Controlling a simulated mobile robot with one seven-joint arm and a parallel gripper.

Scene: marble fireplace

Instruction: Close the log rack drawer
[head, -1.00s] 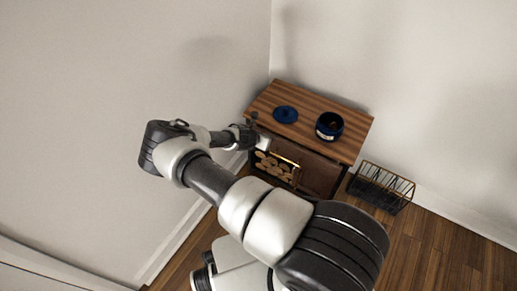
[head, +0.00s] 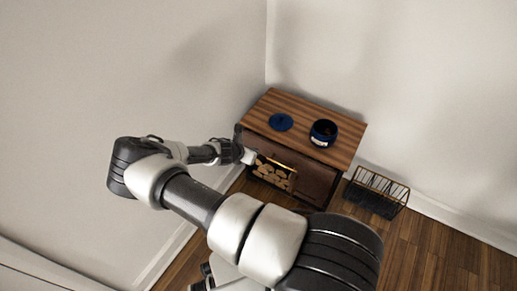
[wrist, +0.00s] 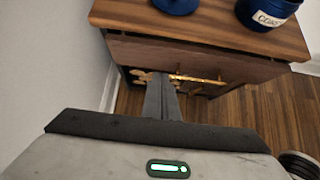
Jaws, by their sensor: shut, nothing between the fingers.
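The wooden cabinet (head: 345,149) stands in the corner; its striped top also shows in the wrist view (wrist: 205,27). On its front, a gold bar (head: 283,162) runs across the log rack, with cut logs (head: 272,173) at the left. In the wrist view the gold bar (wrist: 200,79) lies below the brown front panel (wrist: 215,62). How far the drawer stands out is unclear. My gripper (head: 252,157) is shut and empty at the cabinet's front left. In the wrist view its fingers (wrist: 161,82) overlap the left part of the bar and hide some logs; contact cannot be told.
A blue lid (head: 281,122) and an open blue jar (head: 323,133) stand on the cabinet top. A black and gold wire basket (head: 376,193) is on the floor to the right. The wall (head: 130,70) is close on the left. Wooden floor is clear at lower right.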

